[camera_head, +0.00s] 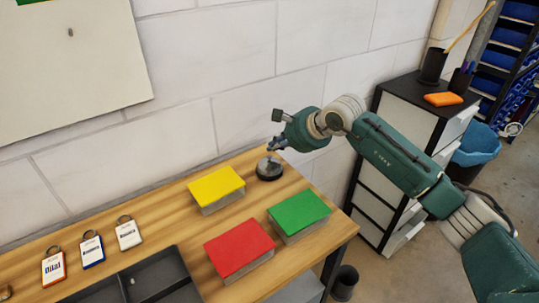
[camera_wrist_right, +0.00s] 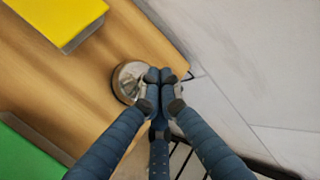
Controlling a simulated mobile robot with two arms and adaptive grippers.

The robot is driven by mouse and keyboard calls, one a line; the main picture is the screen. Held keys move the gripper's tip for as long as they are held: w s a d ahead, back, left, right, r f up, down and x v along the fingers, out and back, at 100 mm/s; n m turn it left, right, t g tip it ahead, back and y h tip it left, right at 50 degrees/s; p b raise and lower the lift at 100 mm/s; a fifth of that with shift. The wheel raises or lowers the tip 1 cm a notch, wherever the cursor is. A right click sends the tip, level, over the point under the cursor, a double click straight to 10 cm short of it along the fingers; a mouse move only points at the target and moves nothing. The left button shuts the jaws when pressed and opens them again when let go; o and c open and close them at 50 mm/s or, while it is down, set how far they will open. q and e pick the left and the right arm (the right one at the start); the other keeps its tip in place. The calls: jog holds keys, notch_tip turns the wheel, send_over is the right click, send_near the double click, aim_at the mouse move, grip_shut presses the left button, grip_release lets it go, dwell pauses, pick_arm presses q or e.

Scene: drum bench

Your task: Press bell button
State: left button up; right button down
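The bell (camera_head: 269,168) is a silver dome on a dark base. It sits on the wooden bench near the wall and the back right corner. My right gripper (camera_head: 277,145) is just above the bell, with its fingers pointing down. In the right wrist view the fingertips (camera_wrist_right: 164,76) are drawn together with nothing between them. There they overlap the right side of the bell (camera_wrist_right: 126,80) and hide part of it. I cannot tell whether they touch it. The button on top is too small to make out. My left gripper is not in view.
Yellow (camera_head: 216,185), red (camera_head: 240,248) and green (camera_head: 299,211) blocks lie on the bench (camera_head: 185,222) in front of the bell. Several key tags (camera_head: 91,250) and a dark tray (camera_head: 160,278) are at the left. A drawer cabinet (camera_head: 375,200) stands beyond the bench's right end.

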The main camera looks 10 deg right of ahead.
notch_tip(320, 180, up, 6)
jog(key=shift+p, duration=1.1)
